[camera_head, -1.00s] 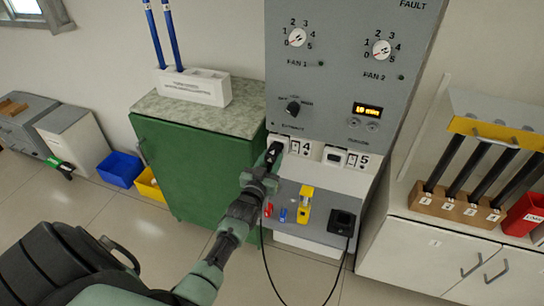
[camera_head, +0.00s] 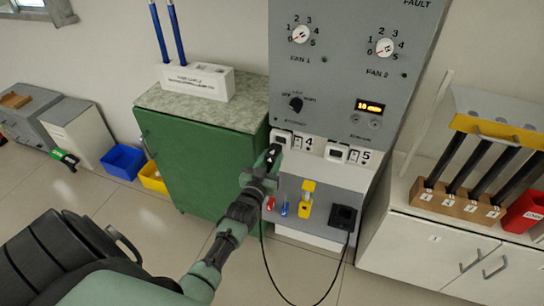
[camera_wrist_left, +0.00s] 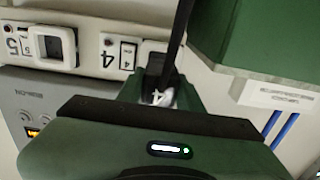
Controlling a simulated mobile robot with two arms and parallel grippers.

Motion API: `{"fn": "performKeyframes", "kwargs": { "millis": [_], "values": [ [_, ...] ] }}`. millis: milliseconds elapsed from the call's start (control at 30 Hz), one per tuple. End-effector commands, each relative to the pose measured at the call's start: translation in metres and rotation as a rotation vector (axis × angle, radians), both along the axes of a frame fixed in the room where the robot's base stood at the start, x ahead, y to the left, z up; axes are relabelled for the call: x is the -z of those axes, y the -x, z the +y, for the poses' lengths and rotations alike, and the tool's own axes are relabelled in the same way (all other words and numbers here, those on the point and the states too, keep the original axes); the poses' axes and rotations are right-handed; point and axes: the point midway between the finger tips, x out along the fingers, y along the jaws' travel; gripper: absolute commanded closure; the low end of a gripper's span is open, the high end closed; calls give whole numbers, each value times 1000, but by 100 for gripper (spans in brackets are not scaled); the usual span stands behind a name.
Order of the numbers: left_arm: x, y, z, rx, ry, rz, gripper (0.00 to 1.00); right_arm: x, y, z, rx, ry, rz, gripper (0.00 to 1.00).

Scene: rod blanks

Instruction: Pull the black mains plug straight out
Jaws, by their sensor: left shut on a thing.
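The black mains plug (camera_head: 271,155) is in my left gripper (camera_head: 268,161), just below and in front of the outlet (camera_head: 281,140) marked 4 on the panel. In the left wrist view the gripper (camera_wrist_left: 158,97) covers much of the plug, and a dark strip, perhaps its cord (camera_wrist_left: 180,38), crosses in front of the outlet (camera_wrist_left: 154,62). The outlet's white frame shows more openly in the head view. I cannot tell whether the pins are fully clear. The black cord (camera_head: 263,232) hangs in a loop to a black box (camera_head: 343,219). My right gripper is not in view.
A rocker switch (camera_head: 297,143) sits beside outlet 4, and a second outlet (camera_head: 336,153) marked 5 is to its right. A green cabinet (camera_head: 200,160) stands close on the left.

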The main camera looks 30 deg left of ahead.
Motion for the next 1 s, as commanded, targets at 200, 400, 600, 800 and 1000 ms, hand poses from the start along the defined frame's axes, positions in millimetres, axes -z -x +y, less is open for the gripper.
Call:
{"fn": "performKeyframes", "kwargs": {
  "millis": [200,400,600,800,1000],
  "values": [
    [-1,1,0,0,0,-2,100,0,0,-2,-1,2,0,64],
    [-1,2,-1,0,0,-1,100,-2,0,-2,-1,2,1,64],
    [-2,14,-3,0,0,0,100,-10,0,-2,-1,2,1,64],
    [-2,25,-6,0,1,-1,100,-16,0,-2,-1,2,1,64],
    [-2,37,-9,0,1,0,100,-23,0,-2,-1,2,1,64]
  ]
}}
